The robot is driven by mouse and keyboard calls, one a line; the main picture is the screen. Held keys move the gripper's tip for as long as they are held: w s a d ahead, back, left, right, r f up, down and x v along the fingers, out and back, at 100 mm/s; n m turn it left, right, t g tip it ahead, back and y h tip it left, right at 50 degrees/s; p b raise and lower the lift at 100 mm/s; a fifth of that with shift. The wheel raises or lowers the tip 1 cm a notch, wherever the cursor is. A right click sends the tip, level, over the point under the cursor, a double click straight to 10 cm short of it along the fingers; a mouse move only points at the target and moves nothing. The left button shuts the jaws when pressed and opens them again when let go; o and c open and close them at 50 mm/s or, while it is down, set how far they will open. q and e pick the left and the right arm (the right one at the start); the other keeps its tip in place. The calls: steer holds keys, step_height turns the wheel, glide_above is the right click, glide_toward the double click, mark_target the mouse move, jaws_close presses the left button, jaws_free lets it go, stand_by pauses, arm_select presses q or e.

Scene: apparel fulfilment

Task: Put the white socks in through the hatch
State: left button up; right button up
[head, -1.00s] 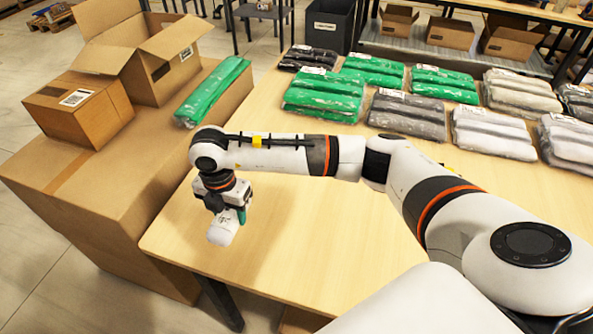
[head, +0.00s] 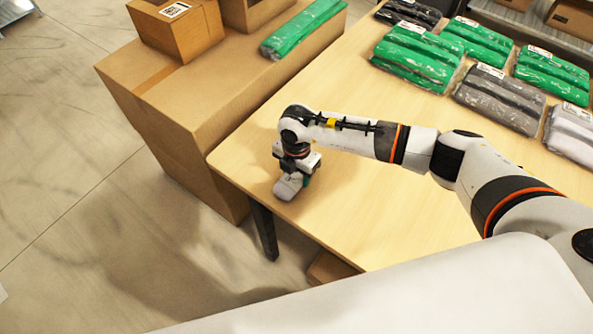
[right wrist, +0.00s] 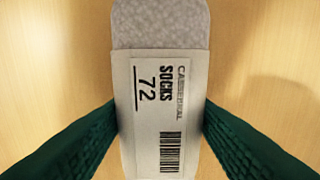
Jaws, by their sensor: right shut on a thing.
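The white socks (head: 288,188) are a pale bundle with a paper band in my right gripper (head: 298,176), above the near left part of the table. In the right wrist view the socks (right wrist: 160,38) lie between the two green-padded fingers of my right gripper (right wrist: 160,122), which press on both sides of the band. The band's printed label reads "SOCKS 72" and has a barcode. The wooden tabletop shows behind them. No hatch can be made out in these views. My left gripper is out of view.
The wooden table (head: 370,215) is bare around my right gripper. Bagged green (head: 415,55) and grey (head: 500,98) garments lie on its far right side. A large cardboard box (head: 180,95) stands beside the table, bearing smaller boxes and a green bag (head: 303,28). Open floor lies left.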

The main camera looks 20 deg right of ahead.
mark_target(296, 173)
steer(key=shift+f, duration=0.15)
steer(key=o, duration=1)
steer(key=shift+c, duration=0.2)
steer(key=shift+r, duration=0.55)
step_height(296, 173, up, 11)
steer(key=b, duration=0.1)
steer(key=shift+r+b, duration=0.15)
steer(key=shift+b, duration=0.25)
